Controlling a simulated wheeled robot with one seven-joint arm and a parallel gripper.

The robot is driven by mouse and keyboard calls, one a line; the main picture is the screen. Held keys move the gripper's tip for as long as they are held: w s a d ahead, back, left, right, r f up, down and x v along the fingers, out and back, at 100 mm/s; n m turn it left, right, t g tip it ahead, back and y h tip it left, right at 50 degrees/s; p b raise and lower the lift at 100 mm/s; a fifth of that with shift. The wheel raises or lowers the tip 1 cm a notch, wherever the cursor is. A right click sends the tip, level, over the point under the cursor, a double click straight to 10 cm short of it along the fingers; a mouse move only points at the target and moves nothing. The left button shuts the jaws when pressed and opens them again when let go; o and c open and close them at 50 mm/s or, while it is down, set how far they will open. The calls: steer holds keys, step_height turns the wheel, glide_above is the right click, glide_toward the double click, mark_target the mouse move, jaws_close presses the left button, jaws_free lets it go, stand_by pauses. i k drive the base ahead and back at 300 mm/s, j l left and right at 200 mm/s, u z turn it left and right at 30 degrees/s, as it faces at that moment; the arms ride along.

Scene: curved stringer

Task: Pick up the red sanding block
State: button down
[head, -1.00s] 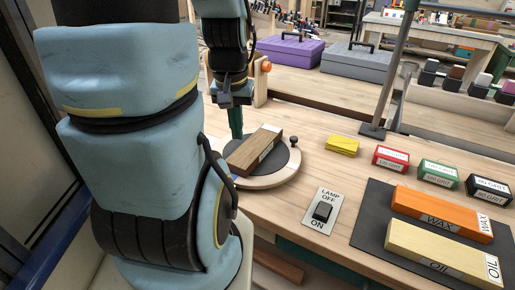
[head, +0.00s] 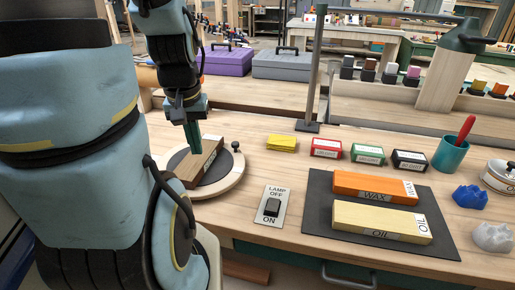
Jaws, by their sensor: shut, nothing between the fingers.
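The red sanding block (head: 326,147) has a white label and sits on the workbench, at the left end of a row with a green block (head: 367,153) and a black block (head: 409,161). My gripper (head: 194,143) is at the left, pointing down over the round turntable, beside the dark wooden block. Its fingers look closed and empty. It is well to the left of the red block and apart from it.
The wooden block (head: 201,163) lies on the round turntable (head: 232,182). Yellow sheets (head: 282,143) lie left of the red block. A lamp post (head: 314,75) stands behind them. A lamp switch (head: 272,206) and a dark mat (head: 318,220) with orange and cream blocks lie in front.

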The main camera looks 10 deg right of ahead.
mark_target(329, 149)
steer(key=k+l+u, duration=0.25)
steer(key=l, duration=0.15)
steer(key=k+l+u, duration=0.2)
steer(key=l, duration=0.25)
steer(key=k+l+u, duration=0.1)
steer(key=l+u, duration=0.15)
steer(key=l, duration=0.1)
